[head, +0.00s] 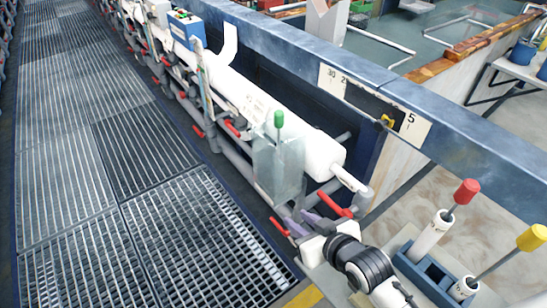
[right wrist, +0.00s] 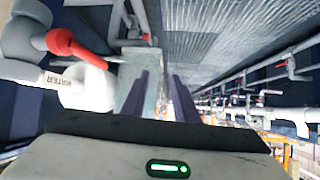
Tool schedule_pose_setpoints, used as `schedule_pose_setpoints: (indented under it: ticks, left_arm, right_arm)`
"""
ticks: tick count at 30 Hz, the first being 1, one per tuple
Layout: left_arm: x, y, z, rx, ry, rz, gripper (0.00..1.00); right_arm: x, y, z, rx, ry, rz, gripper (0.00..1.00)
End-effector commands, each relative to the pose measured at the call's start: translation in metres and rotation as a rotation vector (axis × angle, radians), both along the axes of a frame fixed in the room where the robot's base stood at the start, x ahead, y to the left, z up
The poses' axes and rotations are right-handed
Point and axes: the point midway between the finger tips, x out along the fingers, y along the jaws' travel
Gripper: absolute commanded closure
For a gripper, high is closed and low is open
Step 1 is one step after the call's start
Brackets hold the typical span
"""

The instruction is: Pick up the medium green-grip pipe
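A green grip (head: 278,119) on a thin upright stem shows in the middle of the head view. It rises from a grey, box-shaped holder (head: 278,168) beside a large white pipe; the lower part of the stem is hard to make out. My right gripper (head: 308,222) is below and slightly right of the holder, its purple fingers pointing toward the grating side. In the right wrist view the two fingers (right wrist: 161,95) stand apart with nothing held between them, and a grey panel shows beyond the left finger. The green grip is not visible there. My left gripper is not in view.
A blue rack (head: 425,275) at the lower right holds white tubes with a red grip (head: 467,191) and a yellow grip (head: 532,237). Red valve handles (head: 335,205) and grey pipes lie close to the gripper. The grating floor (head: 195,240) at left is clear.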

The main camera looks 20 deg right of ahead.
Motion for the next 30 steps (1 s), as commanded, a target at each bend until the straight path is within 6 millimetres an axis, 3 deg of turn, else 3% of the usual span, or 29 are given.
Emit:
schedule_pose_setpoints:
  ticks: [1, 3, 6, 9, 12, 30]
  left_arm:
    - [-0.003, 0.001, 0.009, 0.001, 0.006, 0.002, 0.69]
    - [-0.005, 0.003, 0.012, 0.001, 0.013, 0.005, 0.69]
    - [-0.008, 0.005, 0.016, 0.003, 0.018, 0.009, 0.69]
    - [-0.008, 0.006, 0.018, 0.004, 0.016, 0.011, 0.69]
    - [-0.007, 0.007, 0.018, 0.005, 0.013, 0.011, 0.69]
    - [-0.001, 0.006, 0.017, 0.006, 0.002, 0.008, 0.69]
  right_arm:
    - [0.030, -0.005, 0.046, -0.001, -0.054, -0.007, 0.73]
    - [0.058, -0.010, 0.089, 0.000, -0.103, -0.016, 0.73]
    - [0.085, -0.015, 0.137, 0.002, -0.154, -0.024, 0.73]
    - [0.098, -0.018, 0.164, 0.004, -0.184, -0.029, 0.73]
    - [0.111, -0.018, 0.169, 0.005, -0.193, -0.031, 0.73]
    - [0.176, -0.007, 0.140, 0.006, -0.192, -0.030, 0.73]
